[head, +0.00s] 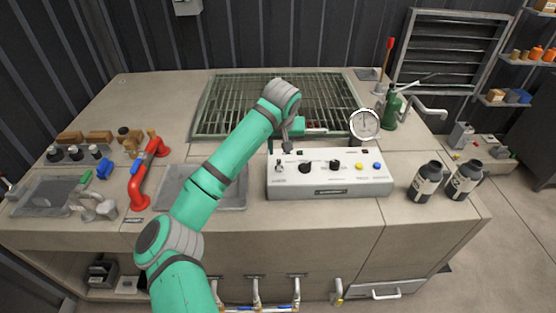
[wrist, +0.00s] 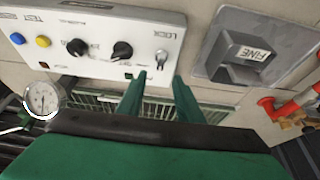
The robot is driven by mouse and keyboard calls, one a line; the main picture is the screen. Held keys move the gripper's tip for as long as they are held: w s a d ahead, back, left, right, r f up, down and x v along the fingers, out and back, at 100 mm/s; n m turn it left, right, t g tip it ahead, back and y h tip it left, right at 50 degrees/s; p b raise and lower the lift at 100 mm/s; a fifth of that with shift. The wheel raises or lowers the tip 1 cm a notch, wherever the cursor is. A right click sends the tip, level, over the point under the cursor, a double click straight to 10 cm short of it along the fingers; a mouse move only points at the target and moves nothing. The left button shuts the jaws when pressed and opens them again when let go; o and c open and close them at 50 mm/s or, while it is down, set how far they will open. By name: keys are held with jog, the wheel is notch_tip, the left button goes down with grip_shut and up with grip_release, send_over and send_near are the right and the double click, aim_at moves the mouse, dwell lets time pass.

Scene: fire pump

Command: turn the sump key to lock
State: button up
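The sump key (wrist: 161,57) is a small silver key switch at one end of the white control panel (wrist: 105,12). The word LOCK is printed beside it. In the head view the key (head: 279,166) stands at the panel's (head: 325,191) left end. My gripper (wrist: 160,82) is open and empty. Its two green fingers point toward the key, which appears between and just beyond the fingertips. I cannot tell the exact gap. In the head view the fingers are mostly hidden by my arm.
Two black knobs, a yellow button (head: 360,167) and a blue button share the panel. A round gauge (head: 364,124) stands behind it. A tray holding a block marked FINE (wrist: 245,52) lies beside it. A red pipe (head: 140,180) is left, two dark bottles (head: 427,180) right.

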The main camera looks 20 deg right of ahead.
aim_at(279, 162)
jog(key=x, duration=1)
jog(key=shift+w+f, duration=0.15)
jog(key=shift+f, duration=0.15)
grip_shut()
